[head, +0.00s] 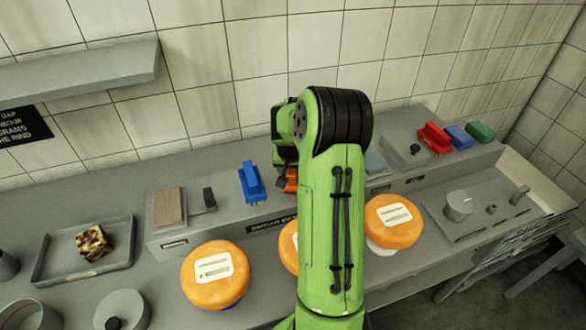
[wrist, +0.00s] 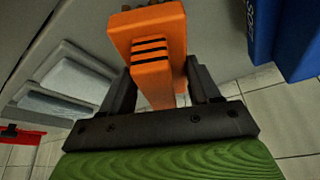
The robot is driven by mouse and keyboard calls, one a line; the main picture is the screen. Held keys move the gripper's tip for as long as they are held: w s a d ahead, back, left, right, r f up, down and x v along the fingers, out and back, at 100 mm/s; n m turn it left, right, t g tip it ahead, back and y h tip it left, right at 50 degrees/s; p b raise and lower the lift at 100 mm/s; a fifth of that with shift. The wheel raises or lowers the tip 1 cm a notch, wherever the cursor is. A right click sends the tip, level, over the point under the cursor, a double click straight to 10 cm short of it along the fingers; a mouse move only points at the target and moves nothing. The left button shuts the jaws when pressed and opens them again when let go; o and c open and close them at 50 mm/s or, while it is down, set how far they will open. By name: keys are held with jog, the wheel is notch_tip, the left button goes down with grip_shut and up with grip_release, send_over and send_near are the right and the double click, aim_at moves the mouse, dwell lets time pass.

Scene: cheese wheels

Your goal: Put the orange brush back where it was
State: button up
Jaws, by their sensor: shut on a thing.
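The orange brush (wrist: 148,40) is between the black fingers of my gripper (wrist: 160,88) in the wrist view, and the gripper is shut on it. In the head view, only a small orange part of the brush (head: 287,182) shows beside my green arm, above the back ledge. My arm hides most of the gripper and the brush there. I cannot tell whether the brush touches the ledge. A blue brush (head: 251,182) stands on the ledge just left of it, and a blue block with lettering (wrist: 285,35) shows at the upper right in the wrist view.
Orange cheese wheels (head: 214,275) (head: 393,222) stand along the front counter, one partly behind my arm. Red (head: 434,138), blue (head: 459,137) and green (head: 480,132) brushes stand on the ledge at right. A brown pad (head: 168,207) lies at left. A tray (head: 52,272) holds a mottled piece.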

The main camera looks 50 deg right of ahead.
jog(key=shift+r, duration=0.1)
jog(key=shift+f, duration=0.2)
jog(key=o, duration=0.9)
jog(key=shift+o, duration=0.2)
jog(key=shift+r, duration=0.15)
